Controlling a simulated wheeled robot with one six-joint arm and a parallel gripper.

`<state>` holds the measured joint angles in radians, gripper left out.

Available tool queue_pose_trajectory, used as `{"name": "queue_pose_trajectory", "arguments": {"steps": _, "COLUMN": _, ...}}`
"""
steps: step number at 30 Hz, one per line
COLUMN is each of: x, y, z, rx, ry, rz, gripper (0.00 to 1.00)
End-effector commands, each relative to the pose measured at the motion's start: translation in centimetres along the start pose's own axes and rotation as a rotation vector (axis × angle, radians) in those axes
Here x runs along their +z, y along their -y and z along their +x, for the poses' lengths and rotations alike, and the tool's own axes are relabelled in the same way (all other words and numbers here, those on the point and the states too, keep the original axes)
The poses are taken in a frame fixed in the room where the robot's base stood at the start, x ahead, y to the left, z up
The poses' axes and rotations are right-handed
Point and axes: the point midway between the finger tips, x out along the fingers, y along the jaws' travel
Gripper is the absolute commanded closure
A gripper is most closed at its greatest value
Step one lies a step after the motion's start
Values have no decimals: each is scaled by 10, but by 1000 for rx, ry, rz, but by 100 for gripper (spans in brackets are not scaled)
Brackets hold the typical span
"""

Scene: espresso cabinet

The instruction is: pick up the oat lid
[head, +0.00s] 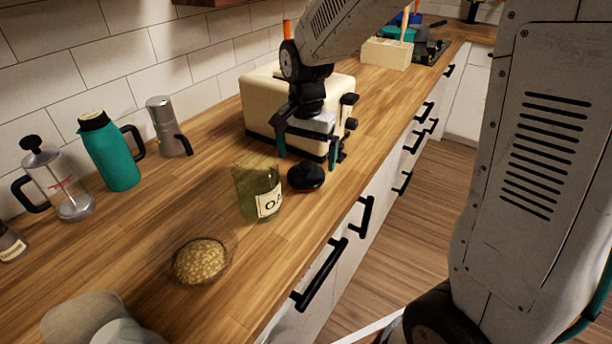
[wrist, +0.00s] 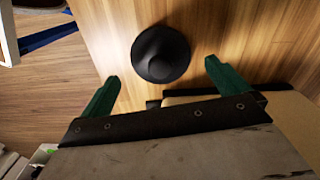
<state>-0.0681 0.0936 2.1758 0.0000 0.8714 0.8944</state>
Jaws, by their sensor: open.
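The oat lid (head: 306,177) is a round black lid with a raised knob, lying on the wooden counter beside the glass oat jar (head: 258,190). The jar is greenish, carries a pale label and stands without a lid on it. My gripper (head: 308,156) is open and empty above the counter, close to the lid, with its green fingers pointing down. In the wrist view the lid (wrist: 161,54) lies beyond and between the two green fingertips (wrist: 161,75), apart from both.
A cream toaster (head: 262,92) stands just behind my gripper. A glass bowl of oats (head: 201,262) is nearer on the counter. A teal jug (head: 111,155), a moka pot (head: 167,128) and a French press (head: 62,186) line the wall. The counter's front edge is close to the lid.

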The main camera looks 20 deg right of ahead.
Motion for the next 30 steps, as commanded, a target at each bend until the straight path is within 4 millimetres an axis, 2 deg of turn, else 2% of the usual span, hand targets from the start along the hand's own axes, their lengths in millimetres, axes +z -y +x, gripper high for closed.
{"name": "queue_pose_trajectory", "arguments": {"steps": 9, "x": 4, "y": 0, "z": 45, "rx": 3, "ry": 3, "rz": -2, "gripper": 0}}
{"name": "queue_pose_trajectory", "arguments": {"steps": 18, "x": 3, "y": 0, "z": 50, "rx": 0, "ry": 0, "rz": -2, "gripper": 0}}
{"name": "queue_pose_trajectory", "arguments": {"steps": 19, "x": 3, "y": 0, "z": 50, "rx": 0, "ry": 0, "rz": -2, "gripper": 3}}
{"name": "queue_pose_trajectory", "arguments": {"steps": 23, "x": 3, "y": 0, "z": 50, "rx": 0, "ry": 0, "rz": -2, "gripper": 39}}
{"name": "queue_pose_trajectory", "arguments": {"steps": 30, "x": 3, "y": 0, "z": 50, "rx": 0, "ry": 0, "rz": -2, "gripper": 40}}
